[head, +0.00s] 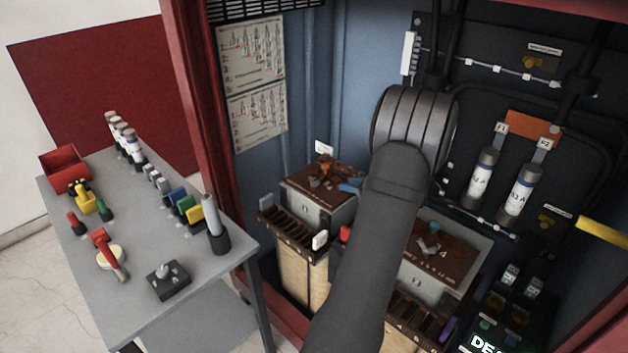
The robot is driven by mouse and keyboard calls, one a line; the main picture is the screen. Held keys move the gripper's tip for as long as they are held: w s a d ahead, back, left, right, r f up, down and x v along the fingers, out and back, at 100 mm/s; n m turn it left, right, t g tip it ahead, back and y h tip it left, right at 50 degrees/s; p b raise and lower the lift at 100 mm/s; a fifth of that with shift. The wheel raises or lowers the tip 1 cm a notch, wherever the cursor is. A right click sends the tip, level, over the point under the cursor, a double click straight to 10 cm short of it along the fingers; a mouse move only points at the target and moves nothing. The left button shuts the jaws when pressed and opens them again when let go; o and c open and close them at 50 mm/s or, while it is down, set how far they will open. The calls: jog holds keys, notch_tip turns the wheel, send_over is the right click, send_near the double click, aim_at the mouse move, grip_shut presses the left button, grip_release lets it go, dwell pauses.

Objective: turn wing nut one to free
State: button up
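My dark grey arm rises from the bottom middle to a large rounded joint in front of the cabinet. My gripper is not visible; the arm may hide it. No wing nut can be made out for certain, and I cannot tell which part is number one. A small yellow-brass part (532,62) sits on the dark back panel under a white label. A similar yellow part (549,220) sits lower right. The left brown-topped box (318,205) carries an orange-brown part (331,170). The right brown-topped box (440,262) carries a small grey-green part (433,242); my arm covers its left side.
Two labelled cylinders (482,178) hang below an orange plate (533,124). Black cables cross the back panel. A yellow bar (603,231) juts in at right. A grey table (140,265) at left holds a red bin (66,168), tools and several small parts. Red cabinet posts frame the opening.

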aim_at(316, 180)
jog(key=x, duration=1.6)
jog(key=shift+w+a+f, duration=0.1)
jog(key=shift+a+f, duration=0.05)
jog(key=shift+c, duration=0.2)
grip_shut()
